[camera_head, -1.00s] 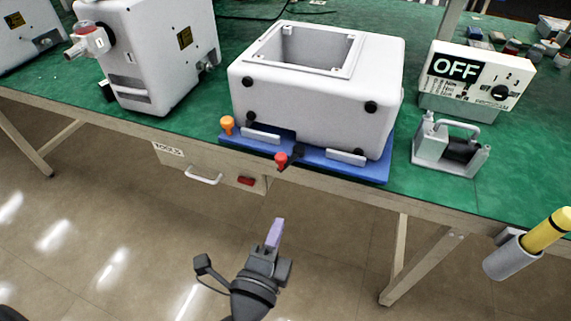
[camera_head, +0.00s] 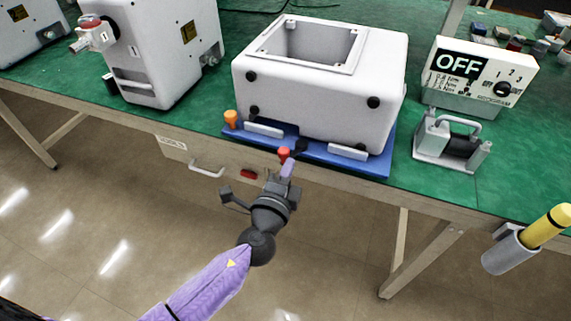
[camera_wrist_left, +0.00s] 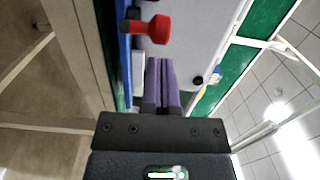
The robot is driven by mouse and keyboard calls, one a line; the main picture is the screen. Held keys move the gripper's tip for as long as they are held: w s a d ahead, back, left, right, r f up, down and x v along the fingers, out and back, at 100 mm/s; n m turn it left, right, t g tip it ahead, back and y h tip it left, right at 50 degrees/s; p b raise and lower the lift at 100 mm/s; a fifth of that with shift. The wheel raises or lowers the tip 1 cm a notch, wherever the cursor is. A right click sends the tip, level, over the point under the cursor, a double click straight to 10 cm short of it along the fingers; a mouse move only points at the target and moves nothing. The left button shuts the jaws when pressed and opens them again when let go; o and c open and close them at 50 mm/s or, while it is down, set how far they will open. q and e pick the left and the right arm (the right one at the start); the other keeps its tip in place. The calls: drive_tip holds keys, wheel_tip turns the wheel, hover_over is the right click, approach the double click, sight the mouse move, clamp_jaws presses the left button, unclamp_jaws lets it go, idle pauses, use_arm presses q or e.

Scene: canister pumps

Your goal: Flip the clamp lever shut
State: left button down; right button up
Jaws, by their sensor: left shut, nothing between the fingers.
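A white housing (camera_head: 310,105) with a square opening on top sits on a blue clamp base (camera_head: 362,161) at the table's front edge. A lever with a red knob (camera_head: 284,153) sticks out at the base's front middle. A knob with an orange cap (camera_head: 231,118) stands at the base's left end. My left gripper (camera_head: 288,168) is shut and empty, its purple fingertips just below the red knob in the head view. In the left wrist view the red knob (camera_wrist_left: 158,29) is just beyond the shut fingers (camera_wrist_left: 160,64); I cannot tell whether they touch. My right gripper is not in view.
A white machine (camera_head: 160,50) stands to the left on the green table. A small pump with a handle (camera_head: 450,143) and a control box reading OFF (camera_head: 478,80) stand to the right. A drawer handle (camera_head: 206,173) is below the table edge. A yellow-topped holder (camera_head: 545,228) is at far right.

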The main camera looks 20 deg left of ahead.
use_arm(q)
drive_tip(key=shift+w+a, duration=0.3)
drive_tip(key=shift+a, duration=0.05)
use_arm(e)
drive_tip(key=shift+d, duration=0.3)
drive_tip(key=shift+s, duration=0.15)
